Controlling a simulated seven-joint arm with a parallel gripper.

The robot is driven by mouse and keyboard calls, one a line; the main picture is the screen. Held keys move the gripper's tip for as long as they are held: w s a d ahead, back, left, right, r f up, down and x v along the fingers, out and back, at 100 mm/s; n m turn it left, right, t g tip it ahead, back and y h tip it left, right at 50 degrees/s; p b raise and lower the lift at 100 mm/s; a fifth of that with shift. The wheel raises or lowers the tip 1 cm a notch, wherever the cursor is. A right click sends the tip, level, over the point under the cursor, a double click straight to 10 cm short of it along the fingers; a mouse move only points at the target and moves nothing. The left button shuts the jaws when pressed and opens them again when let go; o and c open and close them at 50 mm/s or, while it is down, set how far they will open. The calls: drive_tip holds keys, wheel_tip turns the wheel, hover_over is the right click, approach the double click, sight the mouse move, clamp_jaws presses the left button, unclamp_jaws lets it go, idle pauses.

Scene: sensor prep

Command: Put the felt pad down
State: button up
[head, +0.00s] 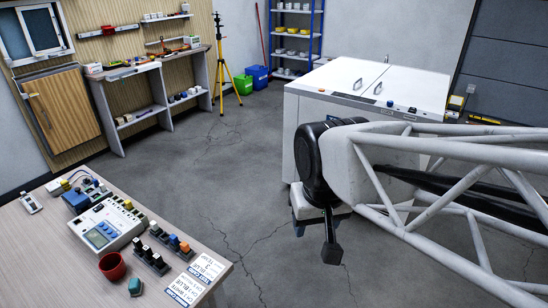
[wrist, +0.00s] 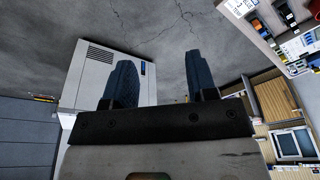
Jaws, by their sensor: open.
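My gripper (head: 332,252) hangs over the floor in the middle right of the head view, well away from the table. In the wrist view my gripper (wrist: 160,78) has its two dark fingers wide apart, with nothing between them.
The near table also holds a grey meter device (head: 104,232), black holders with coloured pieces (head: 150,256) and printed label cards (head: 195,277). A white cabinet (head: 310,130) stands behind my arm. The floor between table and cabinet is clear.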

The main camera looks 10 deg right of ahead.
drive_tip(key=shift+s+d, duration=0.55)
drive_tip(key=shift+s, duration=0.25)
drive_tip(key=shift+s+d, duration=0.5)
drive_tip(key=shift+s, duration=0.25)
drive_tip(key=o, duration=0.4)
drive_tip(key=shift+w, duration=0.1)
